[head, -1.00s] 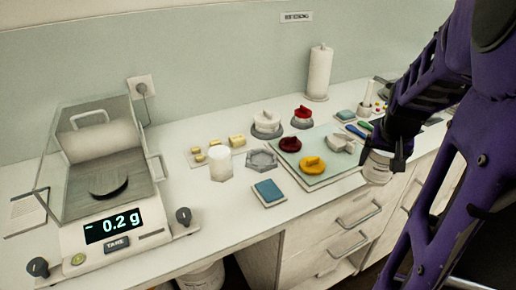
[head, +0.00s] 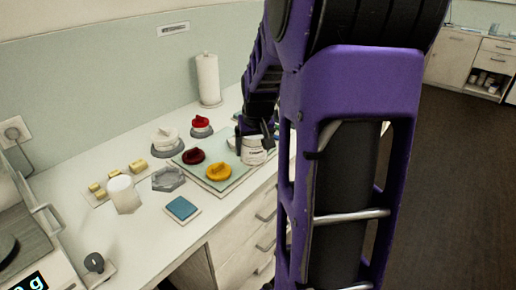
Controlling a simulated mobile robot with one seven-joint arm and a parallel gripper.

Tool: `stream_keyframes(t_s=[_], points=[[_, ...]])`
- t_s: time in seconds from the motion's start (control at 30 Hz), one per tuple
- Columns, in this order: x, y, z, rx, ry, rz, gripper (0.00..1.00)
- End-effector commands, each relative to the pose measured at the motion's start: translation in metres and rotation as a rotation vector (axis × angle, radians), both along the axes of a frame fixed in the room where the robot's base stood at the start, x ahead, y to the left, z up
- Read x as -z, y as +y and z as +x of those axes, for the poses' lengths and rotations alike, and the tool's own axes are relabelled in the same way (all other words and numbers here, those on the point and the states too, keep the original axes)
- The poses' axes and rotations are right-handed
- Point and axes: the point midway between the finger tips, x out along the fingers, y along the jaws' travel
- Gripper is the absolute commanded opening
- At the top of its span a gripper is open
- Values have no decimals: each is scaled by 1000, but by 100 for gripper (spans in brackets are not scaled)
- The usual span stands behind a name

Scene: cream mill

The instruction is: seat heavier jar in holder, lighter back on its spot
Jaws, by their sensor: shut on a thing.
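My gripper (head: 256,134) is shut on a white labelled jar (head: 253,154). It holds the jar upright at the right end of the pale green mat (head: 228,184). I cannot tell whether the jar's base touches anything. A grey hexagonal holder (head: 168,180) stands empty left of the mat. A plain white cylinder (head: 123,194), perhaps the other jar, stands left of the holder. The scale (head: 20,240) is cut off at the left edge, with only part of its display showing.
A dark red piece (head: 193,156) and a yellow piece (head: 218,171) lie on the mat. A blue pad (head: 182,208) lies in front of the holder. Yellow blocks (head: 138,166), a white-topped piece (head: 165,138), a red-topped piece (head: 201,124) and a paper roll (head: 208,80) stand behind.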

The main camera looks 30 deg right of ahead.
Motion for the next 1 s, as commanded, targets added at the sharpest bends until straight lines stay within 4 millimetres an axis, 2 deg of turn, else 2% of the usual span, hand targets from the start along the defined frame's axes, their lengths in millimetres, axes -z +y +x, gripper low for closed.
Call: stream_keyframes(t_s=[0.03,0.1,0.3,0.4,0.53,0.7,1.0], points=[[-1,17,22,-67,1,3,25],[1,41,48,-158,2,3,25],[9,115,112,-400,1,3,25],[15,151,135,-498,0,3,25],[21,188,154,-593,-2,3,25],[26,212,165,-655,-4,1,25],[34,217,166,-666,-4,2,25]])
